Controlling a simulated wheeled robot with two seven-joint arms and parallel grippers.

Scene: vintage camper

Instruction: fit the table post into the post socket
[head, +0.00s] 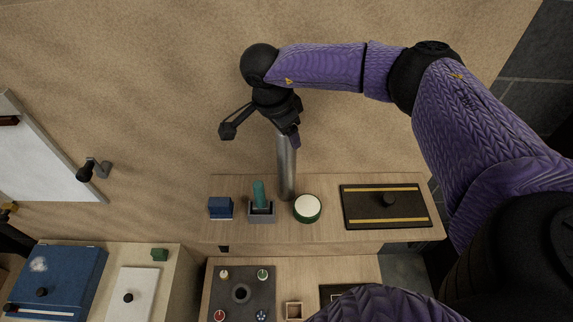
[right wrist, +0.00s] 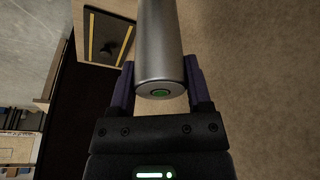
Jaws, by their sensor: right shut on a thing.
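The table post (head: 286,165) is a grey metal cylinder. My right gripper (head: 284,127) is shut on it near one end. In the head view the post runs down from the gripper toward the wooden shelf; whether its lower end touches the shelf I cannot tell. In the right wrist view the post (right wrist: 160,45) lies between the two fingers, its near end face showing a green dot. A dark square plate with a round hole, which looks like the post socket (head: 241,293), lies on the lower wooden surface, below the post in the picture. My left gripper is not in view.
On the shelf (head: 390,235) stand a blue block (head: 220,207), a teal item in a grey holder (head: 262,213), a round green-rimmed white item (head: 307,208) and a black panel with yellow strips (head: 360,207). Several small coloured knobs sit at the plate's corners. A small wooden box (head: 293,311) is beside it.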

